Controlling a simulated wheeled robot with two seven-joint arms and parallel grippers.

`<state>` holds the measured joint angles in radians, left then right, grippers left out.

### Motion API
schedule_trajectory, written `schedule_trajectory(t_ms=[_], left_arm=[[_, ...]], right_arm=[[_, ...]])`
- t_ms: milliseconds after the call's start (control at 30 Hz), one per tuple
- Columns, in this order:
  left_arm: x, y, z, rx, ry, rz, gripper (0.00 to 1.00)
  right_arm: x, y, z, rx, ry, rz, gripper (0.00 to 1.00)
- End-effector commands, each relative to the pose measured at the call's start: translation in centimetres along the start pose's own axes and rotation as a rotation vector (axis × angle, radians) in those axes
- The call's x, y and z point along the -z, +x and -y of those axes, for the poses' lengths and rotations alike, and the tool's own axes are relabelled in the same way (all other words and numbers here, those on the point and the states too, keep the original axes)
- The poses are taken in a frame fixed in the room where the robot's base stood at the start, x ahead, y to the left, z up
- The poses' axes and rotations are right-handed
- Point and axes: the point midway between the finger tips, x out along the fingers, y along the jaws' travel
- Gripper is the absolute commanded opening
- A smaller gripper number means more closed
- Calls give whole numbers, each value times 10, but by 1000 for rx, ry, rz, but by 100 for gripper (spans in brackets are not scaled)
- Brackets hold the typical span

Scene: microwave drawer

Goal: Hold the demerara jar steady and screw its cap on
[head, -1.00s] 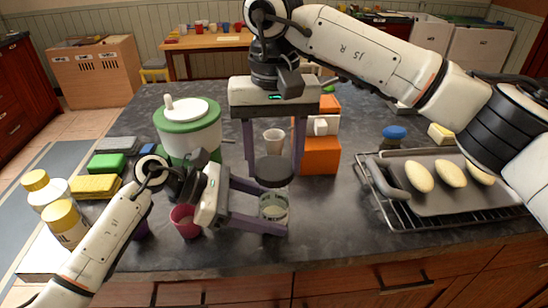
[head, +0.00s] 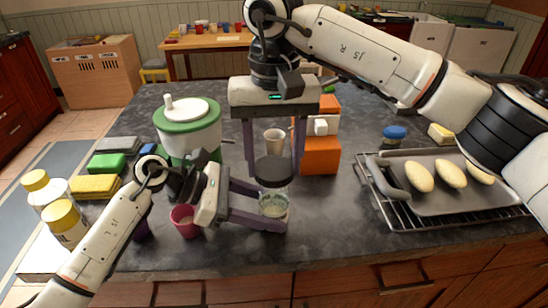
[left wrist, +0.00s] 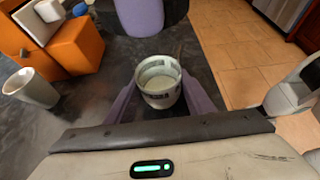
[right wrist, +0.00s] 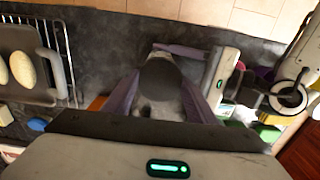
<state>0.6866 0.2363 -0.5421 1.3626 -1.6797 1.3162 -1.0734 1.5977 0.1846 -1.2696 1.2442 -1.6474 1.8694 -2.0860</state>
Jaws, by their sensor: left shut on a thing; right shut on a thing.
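The demerara jar (head: 274,206) is a clear glass jar, upright near the counter's front. My left gripper (head: 262,208) is shut on its sides; the jar also shows between the fingers in the left wrist view (left wrist: 159,84), its rim visible and its top uncovered. The dark round cap (head: 274,170) is directly above the jar. My right gripper (head: 274,166) points down and is shut on the cap, which also shows between its fingers in the right wrist view (right wrist: 160,78). The left wrist view shows a small gap between cap and jar.
A maroon cup (head: 184,221) stands close to my left gripper. A green-and-white canister (head: 188,135), a pale cup (head: 274,141) and orange boxes (head: 321,156) stand behind. A rack with a baking tray (head: 440,200) is on the right. The front right counter is clear.

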Motion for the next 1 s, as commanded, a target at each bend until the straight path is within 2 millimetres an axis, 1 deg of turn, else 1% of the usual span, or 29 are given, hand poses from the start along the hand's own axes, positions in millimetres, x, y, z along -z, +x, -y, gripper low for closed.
schedule_trajectory(t_ms=[567, 1000], left_arm=[[0, 0, 0, 0, 0, 0, 35], [0, 0, 0, 0, 0, 0, 35]], right_arm=[[0, 0, 0, 0, 0, 0, 28], [0, 8, 0, 0, 0, 0, 28]])
